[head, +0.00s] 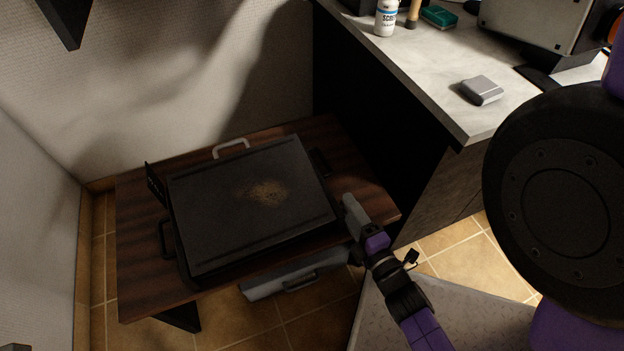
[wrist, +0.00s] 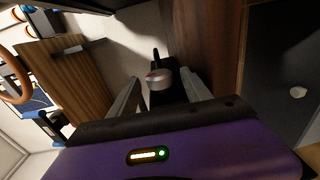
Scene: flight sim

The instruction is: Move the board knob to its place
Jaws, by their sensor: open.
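A small silver-grey round knob (wrist: 159,80) with a reddish mark shows in the wrist view, in front of a narrow black part. My gripper (wrist: 160,74) is open, with one finger on each side of the knob. I cannot tell whether either finger touches it. In the head view my gripper (head: 349,205) is low beside the right front corner of the black griddle (head: 225,210), near the edge of the brown wooden table (head: 143,275). The knob cannot be made out in the head view.
A light counter (head: 430,75) stands to the right of the table, with a grey box (head: 481,90) and a white bottle (head: 386,17) on it. A grey case (head: 295,278) lies below the table's front edge. Tiled floor (head: 335,320) is open in front.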

